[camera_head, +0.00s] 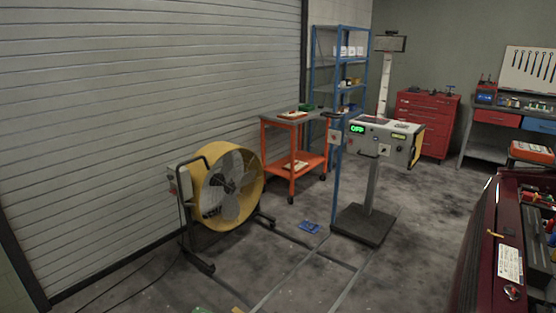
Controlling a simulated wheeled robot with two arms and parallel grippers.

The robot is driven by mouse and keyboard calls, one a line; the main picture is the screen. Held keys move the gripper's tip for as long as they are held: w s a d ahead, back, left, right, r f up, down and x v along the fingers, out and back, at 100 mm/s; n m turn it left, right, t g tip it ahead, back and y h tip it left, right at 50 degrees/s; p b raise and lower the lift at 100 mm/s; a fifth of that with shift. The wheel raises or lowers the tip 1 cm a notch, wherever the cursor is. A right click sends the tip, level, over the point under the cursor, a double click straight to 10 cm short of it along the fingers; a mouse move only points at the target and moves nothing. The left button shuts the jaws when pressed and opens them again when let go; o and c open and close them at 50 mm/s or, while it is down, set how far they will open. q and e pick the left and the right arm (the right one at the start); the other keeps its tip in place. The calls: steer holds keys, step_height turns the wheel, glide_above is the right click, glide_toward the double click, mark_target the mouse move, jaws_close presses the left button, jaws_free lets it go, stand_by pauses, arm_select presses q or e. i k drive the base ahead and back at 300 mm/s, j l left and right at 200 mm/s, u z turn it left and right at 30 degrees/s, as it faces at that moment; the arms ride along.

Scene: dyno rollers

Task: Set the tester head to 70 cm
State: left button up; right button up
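The tester head (385,138) is a pale grey box in the middle right of the head view. A small green display (357,129) on its left part appears to read "OFF". The head sits on a grey column (372,187) that rises from a dark square base (364,224). A blue upright post (336,185) shows just left of the column; I cannot tell whether it belongs to the tester. No height reading in centimetres is legible. Neither of my grippers is in view.
A yellow fan (229,188) stands left of the tester, with an orange cart (293,150) behind. A dark red car (480,240) with its engine bay open fills the right edge. Floor rails (300,270) run toward the base. A blue object (309,227) lies on the floor.

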mark_target(366, 146)
steer(key=i+z, duration=0.2)
steer(key=i, duration=0.45)
steer(key=i+z, duration=0.15)
steer(key=i, duration=0.5)
steer(key=i+j+z, duration=0.2)
steer(key=i, duration=0.4)
steer(key=i+j+z, duration=0.2)
steer(key=i, duration=0.45)
steer(key=i+l+u, duration=0.15)
steer(key=i+l, duration=0.3)
steer(key=i, duration=0.25)
steer(key=i+l+u, duration=0.15)
steer(key=i+l, duration=0.4)
steer(key=i, duration=0.15)
steer(key=i+l+z, duration=0.1)
steer(key=l, duration=0.3)
steer(key=i+l+z, duration=0.1)
steer(key=l, duration=0.25)
steer(key=i+l+z, duration=0.1)
steer(key=i+l, duration=0.15)
steer(key=l, duration=0.1)
